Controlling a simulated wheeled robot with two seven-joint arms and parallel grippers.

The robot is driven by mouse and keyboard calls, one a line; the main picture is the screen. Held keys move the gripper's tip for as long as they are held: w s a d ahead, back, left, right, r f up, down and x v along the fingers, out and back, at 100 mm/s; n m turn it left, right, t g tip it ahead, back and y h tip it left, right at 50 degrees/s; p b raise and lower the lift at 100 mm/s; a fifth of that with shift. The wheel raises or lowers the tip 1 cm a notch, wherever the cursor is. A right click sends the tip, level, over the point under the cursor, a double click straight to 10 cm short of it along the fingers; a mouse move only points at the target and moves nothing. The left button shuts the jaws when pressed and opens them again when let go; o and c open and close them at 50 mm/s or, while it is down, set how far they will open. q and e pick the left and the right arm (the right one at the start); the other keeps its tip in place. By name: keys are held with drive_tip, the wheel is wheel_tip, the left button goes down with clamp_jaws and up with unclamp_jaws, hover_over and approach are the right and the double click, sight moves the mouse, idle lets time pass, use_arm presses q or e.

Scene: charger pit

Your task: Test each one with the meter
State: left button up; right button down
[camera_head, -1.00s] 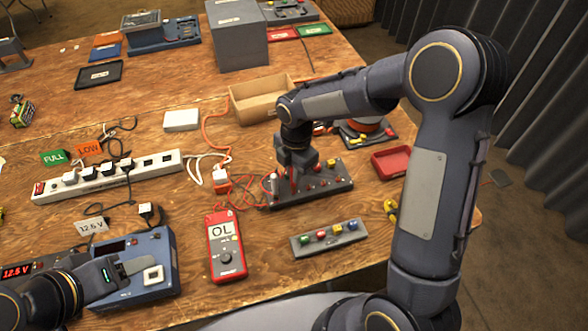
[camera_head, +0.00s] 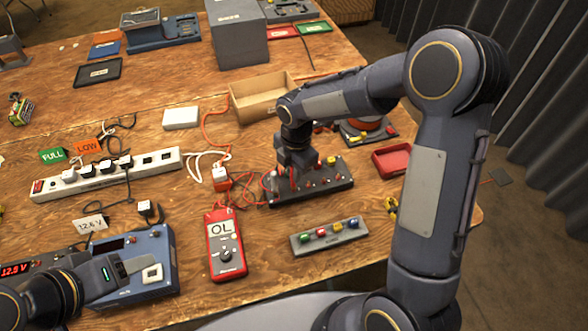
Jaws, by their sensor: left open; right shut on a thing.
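The red meter (camera_head: 226,246) lies on the front of the wooden table, its display reading "OL". Red leads run from it to the left end of a dark test block (camera_head: 331,186), which carries several small upright pieces, some with red or yellow tops. My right gripper (camera_head: 288,183) is over the left part of this block, shut on what looks like a red probe; the arm hides most of it, and I cannot tell whether its tip touches. My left gripper (camera_head: 138,270) is open and empty over the blue box (camera_head: 155,245) at the front left.
A grey strip (camera_head: 330,238) with several coloured buttons lies right of the meter. A white power strip (camera_head: 105,178) with plugs lies behind the blue box. A red tray (camera_head: 391,160), an open cardboard box (camera_head: 262,97) and a white block (camera_head: 181,118) stand around the dark block.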

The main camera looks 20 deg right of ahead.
drive_tip(key=shift+f, duration=0.25)
idle(0.4)
drive_tip(key=c, duration=1.3)
unclamp_jaws()
drive_tip(key=shift+o, duration=0.3)
drive_tip(key=shift+o, duration=1.1)
drive_tip(key=shift+r, duration=0.1)
drive_tip(key=shift+r+p, duration=2.8)
drive_tip(key=shift+r, duration=0.85)
